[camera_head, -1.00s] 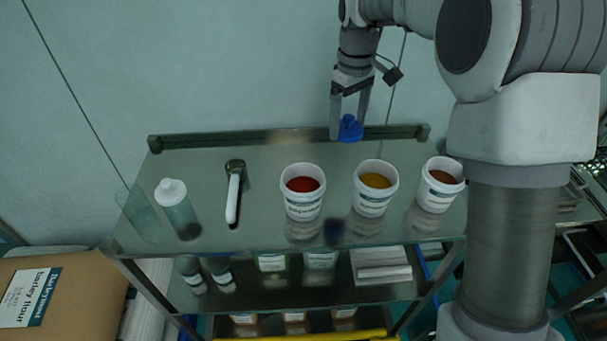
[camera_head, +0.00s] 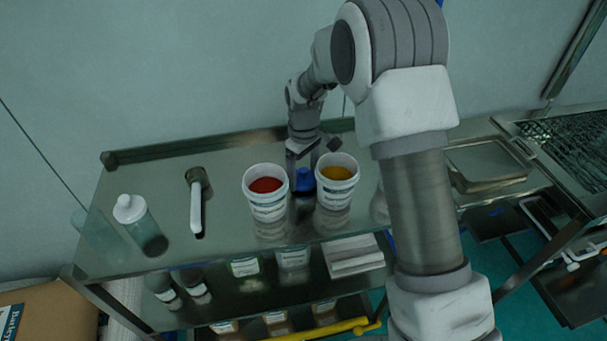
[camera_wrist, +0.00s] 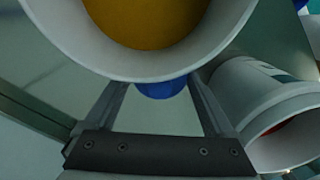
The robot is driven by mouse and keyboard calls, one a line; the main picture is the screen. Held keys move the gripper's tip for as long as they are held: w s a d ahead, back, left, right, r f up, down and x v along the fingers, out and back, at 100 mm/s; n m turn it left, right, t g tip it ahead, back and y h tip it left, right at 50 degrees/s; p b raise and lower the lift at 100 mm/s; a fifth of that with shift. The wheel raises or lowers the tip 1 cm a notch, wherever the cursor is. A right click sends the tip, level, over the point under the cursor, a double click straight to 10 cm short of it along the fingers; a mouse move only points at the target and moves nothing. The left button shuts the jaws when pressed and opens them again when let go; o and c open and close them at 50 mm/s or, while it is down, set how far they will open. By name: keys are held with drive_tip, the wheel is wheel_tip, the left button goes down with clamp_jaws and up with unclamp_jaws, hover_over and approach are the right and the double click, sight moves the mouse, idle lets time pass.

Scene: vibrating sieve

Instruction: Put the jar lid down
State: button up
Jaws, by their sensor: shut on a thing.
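The blue jar lid (camera_head: 305,181) is between the tub of red powder (camera_head: 266,205) and the tub of yellow powder (camera_head: 337,191), low over the table's top shelf. My gripper (camera_head: 303,170) reaches down from behind and is shut on the lid. In the wrist view a small part of the blue lid (camera_wrist: 162,88) shows between the two fingers. The rim of the yellow-powder tub (camera_wrist: 155,72) covers the fingertips and most of the lid there. I cannot tell whether the lid touches the shelf.
The steel top shelf (camera_head: 165,185) also holds a white-capped bottle (camera_head: 131,209) and a white-handled tool (camera_head: 196,207) at left. Bare shelf lies between tool and red tub. My arm mostly hides another tub (camera_head: 379,206). A raised edge (camera_head: 235,142) runs along the back.

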sight(304, 170)
drive_tip(key=shift+f, duration=0.4)
drive_tip(key=shift+f, duration=0.1)
drive_tip(key=shift+f, duration=0.15)
drive_tip(key=o, duration=1)
wheel_tip(304, 170, up, 13)
drive_tip(key=shift+f, duration=0.15)
